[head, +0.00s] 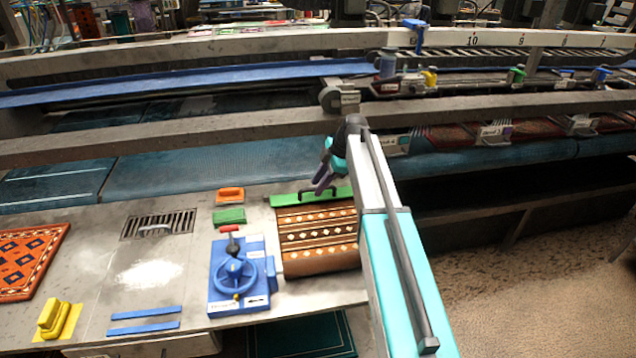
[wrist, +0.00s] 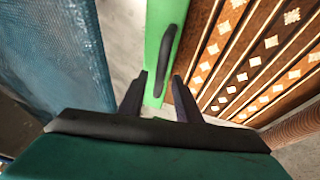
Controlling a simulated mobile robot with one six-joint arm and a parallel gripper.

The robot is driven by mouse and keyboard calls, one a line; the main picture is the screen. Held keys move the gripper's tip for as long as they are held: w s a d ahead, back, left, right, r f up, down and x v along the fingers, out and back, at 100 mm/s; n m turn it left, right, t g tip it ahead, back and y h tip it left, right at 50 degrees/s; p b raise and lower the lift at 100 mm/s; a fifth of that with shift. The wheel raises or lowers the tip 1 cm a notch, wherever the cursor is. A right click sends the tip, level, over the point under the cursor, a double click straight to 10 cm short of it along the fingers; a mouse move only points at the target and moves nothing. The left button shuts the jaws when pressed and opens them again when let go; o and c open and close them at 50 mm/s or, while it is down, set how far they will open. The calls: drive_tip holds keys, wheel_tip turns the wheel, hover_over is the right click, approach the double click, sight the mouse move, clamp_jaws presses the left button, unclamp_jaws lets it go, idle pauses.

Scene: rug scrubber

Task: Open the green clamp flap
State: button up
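The green clamp flap (head: 287,200) is a long flat bar along the back edge of a brown patterned rug (head: 318,240). It has a black arched handle (head: 304,192). In the wrist view the flap (wrist: 155,40) runs up the picture, with its handle (wrist: 167,60) near the centre and the rug (wrist: 240,60) to its right. My gripper (head: 319,187) is above the flap close to the handle. In the wrist view my gripper (wrist: 160,76) is open, its two dark fingers on either side of the flap's near end, with nothing held. Finger contact cannot be told.
A blue device with a handwheel (head: 236,273) stands left of the rug. Green (head: 229,216) and orange (head: 230,195) blocks lie behind it. A drain grate (head: 158,224), a yellow-handled tool (head: 53,318) and an orange rug (head: 28,262) are farther left. A long grey beam (head: 200,132) crosses behind.

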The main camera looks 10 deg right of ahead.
clamp_jaws()
drive_tip(key=shift+a, duration=0.25)
drive_tip(key=shift+d, duration=0.15)
drive_tip(key=shift+w, duration=0.1)
